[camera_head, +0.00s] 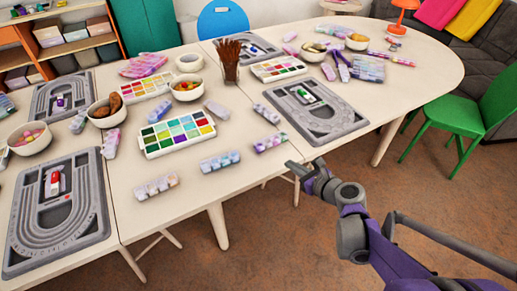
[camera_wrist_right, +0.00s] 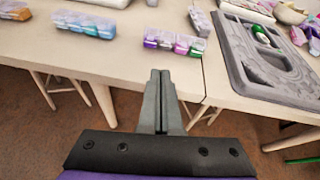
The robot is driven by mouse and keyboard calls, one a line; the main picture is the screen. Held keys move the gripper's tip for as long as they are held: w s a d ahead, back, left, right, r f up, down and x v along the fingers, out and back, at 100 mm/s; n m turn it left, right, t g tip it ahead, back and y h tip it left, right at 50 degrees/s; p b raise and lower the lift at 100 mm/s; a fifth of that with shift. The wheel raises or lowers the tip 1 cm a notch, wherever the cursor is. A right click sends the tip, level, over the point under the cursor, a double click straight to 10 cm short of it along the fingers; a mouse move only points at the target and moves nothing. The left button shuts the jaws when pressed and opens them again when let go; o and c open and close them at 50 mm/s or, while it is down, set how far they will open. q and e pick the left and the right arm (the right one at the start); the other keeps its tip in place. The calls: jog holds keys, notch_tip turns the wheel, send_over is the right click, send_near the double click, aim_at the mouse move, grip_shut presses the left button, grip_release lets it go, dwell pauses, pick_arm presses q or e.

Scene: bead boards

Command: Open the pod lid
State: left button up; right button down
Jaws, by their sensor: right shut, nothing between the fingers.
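Several small clear bead pods with rows of lids lie on the table; which one the task means I cannot tell. The nearest to my right gripper (camera_head: 292,166) is a pod with purple, white and green cells (camera_head: 270,142), also in the right wrist view (camera_wrist_right: 175,41). Its lids look closed. My right gripper is shut and empty, just off the table's front edge, its fingertips (camera_wrist_right: 160,74) pointing at this pod but apart from it. A blue pod (camera_head: 220,161) and an orange-white pod (camera_head: 157,187) lie further left. My left gripper is out of view.
A grey bead board (camera_head: 345,122) lies right of the nearest pod, and another pod (camera_head: 267,113) lies behind it. A palette of coloured beads (camera_head: 152,149) and bowls (camera_head: 186,88) stand farther left. A green chair (camera_head: 460,118) stands at the right.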

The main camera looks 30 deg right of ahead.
aim_at(271, 147)
jog(key=shift+m+t, duration=0.3)
jog(key=shift+m, duration=0.4)
jog(key=x, duration=0.3)
jog(key=b+x, duration=0.1)
jog(key=x, duration=0.3)
jog(key=d+b+x, duration=0.1)
jog(key=x, duration=0.2)
jog(key=shift+w+d+f, duration=0.1)
jog(key=shift+w+f, duration=0.1)
jog(key=shift+w, duration=0.25)
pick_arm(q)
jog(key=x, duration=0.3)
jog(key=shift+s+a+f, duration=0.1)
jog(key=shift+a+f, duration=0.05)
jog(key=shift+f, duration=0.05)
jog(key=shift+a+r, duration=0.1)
pick_arm(e)
jog(key=shift+r, duration=0.1)
